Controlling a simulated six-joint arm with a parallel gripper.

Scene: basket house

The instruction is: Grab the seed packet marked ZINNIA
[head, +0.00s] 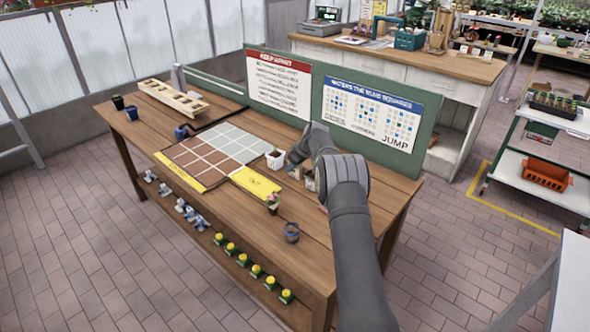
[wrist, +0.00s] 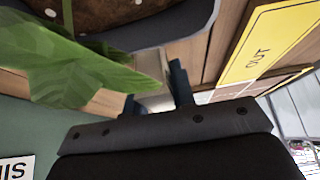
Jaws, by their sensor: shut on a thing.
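My gripper (wrist: 155,95) shows in the wrist view with its two dark fingers closed on a thin pale thing (wrist: 152,68). No lettering on that thing can be read, so I cannot tell whether it is the ZINNIA packet. In the head view my gripper (head: 312,182) is low over the right part of the wooden table, by small pale things (head: 309,184) that my arm partly hides. The word ZINNIA is not readable anywhere. A broad green leaf (wrist: 80,75) and a soil-filled pot (wrist: 115,12) are close to the fingers in the wrist view.
A yellow OUT sheet (head: 256,182) lies left of my gripper, beside a gridded board (head: 188,158). A small white pot (head: 275,160), a pink-flowered pot (head: 272,203) and a blue-grey pot (head: 292,233) stand nearby. A green panel (head: 316,100) with posters rises behind.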

